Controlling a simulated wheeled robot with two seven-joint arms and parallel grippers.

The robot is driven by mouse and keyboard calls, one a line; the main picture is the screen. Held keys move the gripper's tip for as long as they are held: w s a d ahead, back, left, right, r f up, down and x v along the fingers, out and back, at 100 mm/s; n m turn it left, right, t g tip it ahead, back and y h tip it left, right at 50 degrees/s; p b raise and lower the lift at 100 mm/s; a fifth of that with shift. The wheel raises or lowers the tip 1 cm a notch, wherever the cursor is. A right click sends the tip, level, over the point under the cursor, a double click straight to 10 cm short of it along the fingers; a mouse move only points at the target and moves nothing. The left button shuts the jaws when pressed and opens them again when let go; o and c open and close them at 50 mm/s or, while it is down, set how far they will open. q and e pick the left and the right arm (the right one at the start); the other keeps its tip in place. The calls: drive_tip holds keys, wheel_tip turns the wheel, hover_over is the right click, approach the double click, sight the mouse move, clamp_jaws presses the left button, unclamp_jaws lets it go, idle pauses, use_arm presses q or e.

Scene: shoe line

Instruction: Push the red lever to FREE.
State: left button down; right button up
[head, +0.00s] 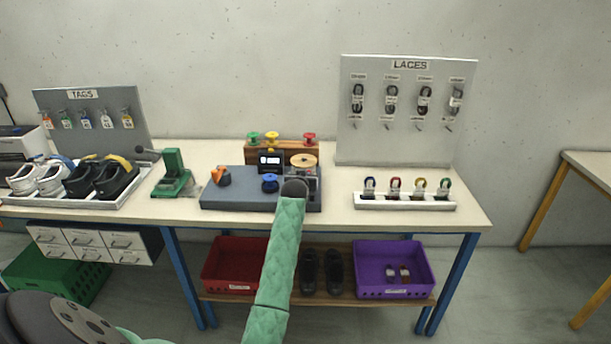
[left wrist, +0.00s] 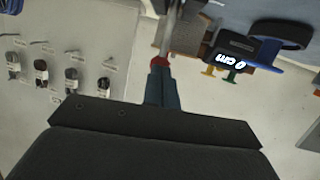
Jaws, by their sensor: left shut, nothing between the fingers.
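My left gripper (head: 295,188) is at the right end of the grey machine base (head: 238,198) on the bench. Its dark wrist and green sleeve cover the fingers and part of the machine in the head view. In the left wrist view the fingers (left wrist: 161,72) are shut and empty. A small red part (left wrist: 160,61), probably of the red lever, shows right at the fingertips, with a grey rod (left wrist: 171,30) beyond it. I cannot tell whether they touch. The FREE marking is not readable. The display (head: 270,161) reads 0 cm in the left wrist view (left wrist: 237,44). My right gripper is not in view.
A blue knob (head: 270,183), an orange part (head: 221,176) and a wooden reel (head: 303,160) are on the machine. A spool rack (head: 252,158) stands behind. A white lace tray (head: 405,202) is to the right, a green press (head: 173,175) to the left.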

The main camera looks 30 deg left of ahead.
use_arm(q)
drive_tip(key=shift+w+a+r, duration=0.1)
drive_tip(key=shift+w+a, duration=0.4)
drive_tip(key=shift+w, duration=0.3)
drive_tip(key=shift+w+a+r, duration=0.1)
drive_tip(key=shift+w+a, duration=0.4)
drive_tip(key=shift+w, duration=0.4)
use_arm(e)
drive_tip(key=shift+s+d+f, duration=0.3)
drive_tip(key=shift+f, duration=0.2)
use_arm(q)
drive_tip(key=shift+a+r, duration=0.1)
drive_tip(key=shift+r, duration=0.1)
use_arm(e)
drive_tip(key=shift+r, duration=0.15)
